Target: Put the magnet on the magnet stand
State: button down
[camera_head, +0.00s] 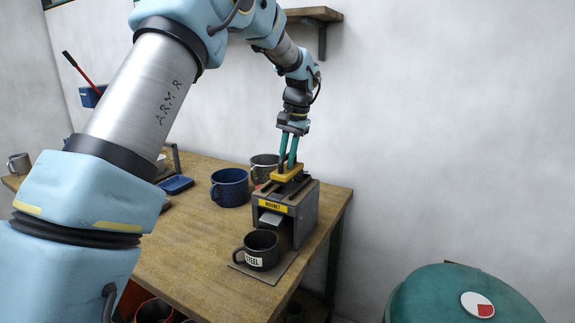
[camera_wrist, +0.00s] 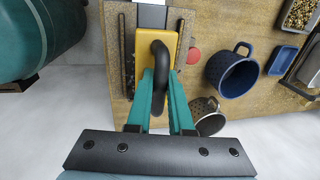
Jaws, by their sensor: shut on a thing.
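The magnet is a yellow block with a black handle (camera_head: 287,172); it also shows in the wrist view (camera_wrist: 143,85). My gripper (camera_head: 290,160) points down from above, its teal fingers shut on the black handle (camera_wrist: 160,50). The magnet stand (camera_head: 306,215) is a grey box with a yellow MAGNET label, at the right end of the bench. The magnet is at the stand's top, between two dark rails in the wrist view. I cannot tell whether its underside touches the stand; the contact is hidden.
A dark mug labelled STEEL (camera_head: 258,250) stands in front of the stand. A blue mug (camera_head: 229,187) and a speckled grey mug (camera_head: 264,167) stand left of and behind it. A blue tray (camera_head: 175,184) lies farther left. A green drum (camera_head: 465,295) stands right of the bench (camera_head: 190,240).

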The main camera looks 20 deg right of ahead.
aim_at(294, 170)
jog(key=shift+f+p, duration=0.35)
jog(key=shift+f, duration=0.95)
jog(key=shift+f, duration=0.15)
jog(key=c, duration=0.8)
grip_release()
notch_tip(294, 170, up, 12)
jog(key=s+d+b, duration=0.1)
jog(key=s+b, duration=0.1)
jog(key=b, duration=0.1)
jog(key=s+a+f+n, duration=0.2)
jog(key=a+f, duration=0.2)
jog(key=a, duration=0.6)
jog(key=s+a+f+n+h, duration=0.15)
jog(key=a+f, duration=0.25)
jog(key=a, duration=0.6)
jog(key=s+a+f+n, duration=0.2)
jog(key=a+f+n, duration=0.15)
jog(key=a, duration=0.55)
jog(key=s+a+f, duration=0.1)
jog(key=s+a, duration=0.2)
jog(key=s+a+f+n, duration=0.1)
jog(key=s+a+f, duration=0.1)
jog(key=s+a, duration=0.1)
jog(key=s+a+f+n, duration=0.1)
jog(key=s+a, duration=0.2)
jog(key=s, duration=0.1)
jog(key=shift+a+f, duration=0.15)
jog(key=shift+f, duration=0.25)
